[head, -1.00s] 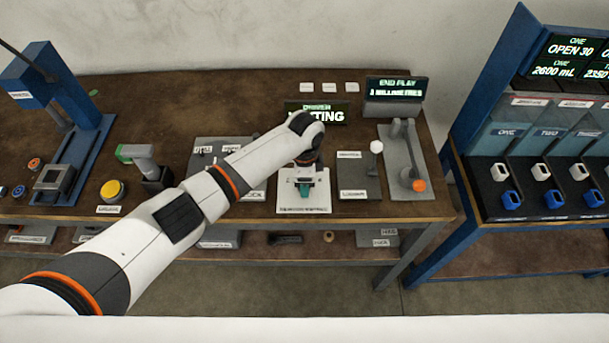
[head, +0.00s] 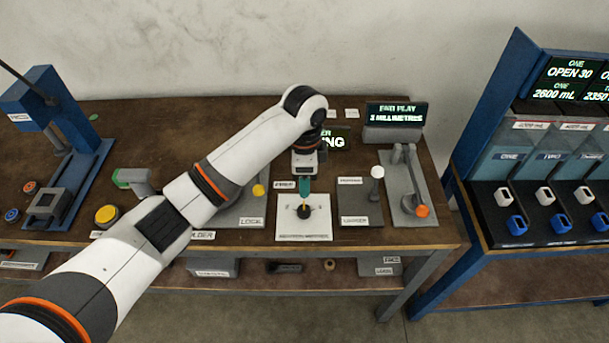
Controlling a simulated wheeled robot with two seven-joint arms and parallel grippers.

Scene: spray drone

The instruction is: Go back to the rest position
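My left arm comes in from the lower left and reaches over the workbench (head: 240,98). My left gripper (head: 304,188) points down above a white labelled plate (head: 290,229) on the bench. A small dark round piece (head: 304,211) sits on this plate, just below the teal fingertips. The fingers look narrow and edge-on, so their opening is unclear. I cannot tell whether the fingertips touch the dark piece. My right gripper is out of view.
A grey lever fixture (head: 405,190) and a white-knobbed stand (head: 377,180) are right of the gripper. A display (head: 395,114) stands behind. A blue press (head: 50,110) is at the far left, a blue dispenser rack (head: 500,110) at the right. The back-left bench top is clear.

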